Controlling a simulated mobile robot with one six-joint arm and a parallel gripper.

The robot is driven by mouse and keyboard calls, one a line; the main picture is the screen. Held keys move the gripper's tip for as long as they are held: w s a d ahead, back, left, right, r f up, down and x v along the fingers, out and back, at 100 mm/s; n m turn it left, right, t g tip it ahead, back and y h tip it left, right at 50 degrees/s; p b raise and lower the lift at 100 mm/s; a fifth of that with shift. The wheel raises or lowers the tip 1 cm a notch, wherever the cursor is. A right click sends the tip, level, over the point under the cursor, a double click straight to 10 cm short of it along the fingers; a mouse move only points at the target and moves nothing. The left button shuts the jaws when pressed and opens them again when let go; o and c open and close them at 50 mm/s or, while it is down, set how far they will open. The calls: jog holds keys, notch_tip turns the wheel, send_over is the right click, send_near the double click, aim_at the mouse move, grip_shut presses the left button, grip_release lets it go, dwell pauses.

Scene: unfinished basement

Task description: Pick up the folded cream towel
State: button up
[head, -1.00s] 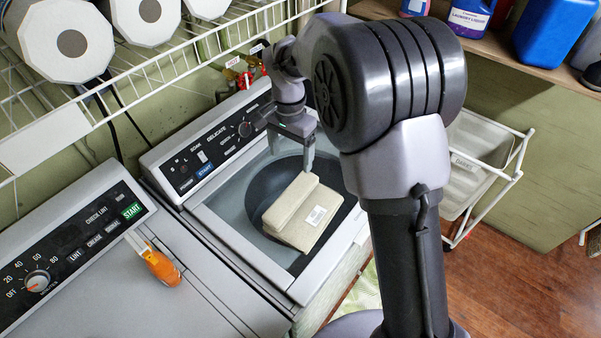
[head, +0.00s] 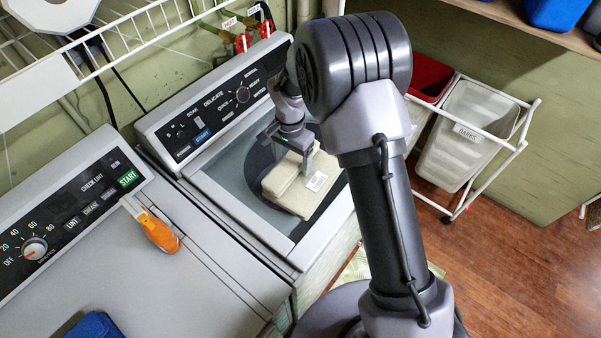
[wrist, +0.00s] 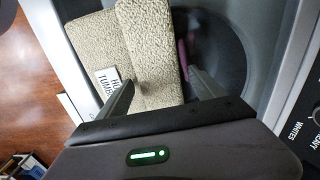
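The folded cream towel (head: 292,192) lies on the dark round window in the lid of the washer (head: 240,225), a white tag on its top. In the wrist view the towel (wrist: 152,45) shows a raised fold on the right and a lower layer with the tag on the left. My gripper (head: 293,158) is low over the towel's far part. In the wrist view my gripper (wrist: 162,95) is open, one finger over the tag side and the other past the towel's right edge, with the raised fold between them. I cannot tell whether the fingers touch it.
The washer's control panel (head: 215,108) rises behind the lid. A wire shelf (head: 125,45) overhangs the back left. A dryer (head: 150,290) stands at left with an orange-handled tool (head: 160,235) on it. A laundry cart (head: 465,125) with bins stands at right.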

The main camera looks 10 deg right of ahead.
jog(key=c, duration=1.5)
